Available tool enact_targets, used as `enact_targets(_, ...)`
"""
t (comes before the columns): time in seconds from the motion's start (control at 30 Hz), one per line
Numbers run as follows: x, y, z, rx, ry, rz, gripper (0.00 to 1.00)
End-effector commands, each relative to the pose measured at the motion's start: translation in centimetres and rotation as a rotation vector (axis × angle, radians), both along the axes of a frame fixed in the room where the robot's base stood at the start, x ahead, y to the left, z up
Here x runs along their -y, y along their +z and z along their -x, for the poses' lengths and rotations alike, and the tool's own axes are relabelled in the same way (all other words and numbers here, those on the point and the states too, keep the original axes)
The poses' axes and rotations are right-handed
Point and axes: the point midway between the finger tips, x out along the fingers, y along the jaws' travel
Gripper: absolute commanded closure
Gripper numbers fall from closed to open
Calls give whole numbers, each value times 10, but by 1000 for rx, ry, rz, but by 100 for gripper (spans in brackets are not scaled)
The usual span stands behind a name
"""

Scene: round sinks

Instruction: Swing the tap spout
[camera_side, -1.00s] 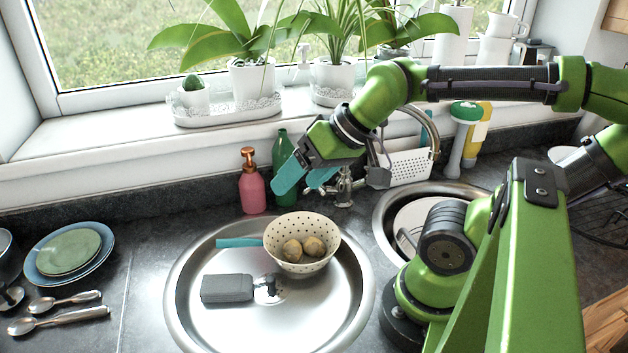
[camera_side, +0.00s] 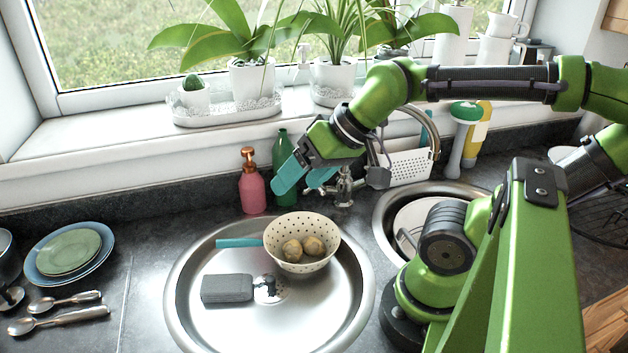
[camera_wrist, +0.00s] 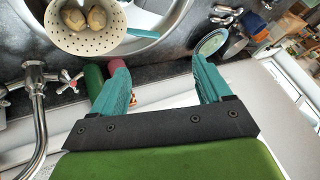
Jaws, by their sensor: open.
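The chrome tap (camera_side: 343,188) stands behind the two sinks, with its lower body showing just right of my gripper. Its curved spout (camera_side: 433,135) arches over on the right, toward the right sink, and is partly hidden by my wrist. In the wrist view the tap's cross handles (camera_wrist: 36,80) and the spout (camera_wrist: 41,130) are at the left edge. My gripper (camera_side: 302,181) has teal fingers and is open and empty, left of the tap and near the bottles. In the wrist view the fingers (camera_wrist: 158,62) are spread wide, with the spout outside them to the left.
A pink soap bottle (camera_side: 252,190) and a green bottle (camera_side: 285,160) stand close to my fingers. The left sink (camera_side: 185,315) holds a spotted colander (camera_side: 300,262) with potatoes and a grey block (camera_side: 227,289). A white caddy (camera_side: 408,166) stands behind the right sink (camera_side: 383,225). Potted plants line the sill.

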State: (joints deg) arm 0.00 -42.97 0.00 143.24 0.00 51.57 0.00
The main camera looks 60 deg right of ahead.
Motion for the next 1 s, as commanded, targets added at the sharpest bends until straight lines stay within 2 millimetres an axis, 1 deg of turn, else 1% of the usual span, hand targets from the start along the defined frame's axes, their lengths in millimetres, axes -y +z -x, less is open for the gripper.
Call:
enact_targets(0.47, 0, 0, 0, 0, 0, 0, 22)
enact_targets(0.5, 0, 0, 0, 0, 0, 0, 26)
enact_targets(0.57, 1, 0, 0, 0, -5, 0, 35)
enact_targets(0.67, 12, -5, -3, -21, -50, -3, 50)
enact_targets(0.7, 21, -4, -8, -30, -85, -6, 50)
enact_targets(0.77, 44, 6, -20, -33, -156, 1, 50)
enact_targets(0.8, 65, 15, -27, -49, -199, 18, 50)
enact_targets(0.87, 98, 30, -33, -82, -233, 66, 50)
enact_targets(0.9, 122, 40, -34, -114, -239, 107, 50)
enact_targets(0.97, 158, 55, -31, -170, -237, 171, 50)
enact_targets(1.0, 182, 66, -26, -213, -227, 213, 50)
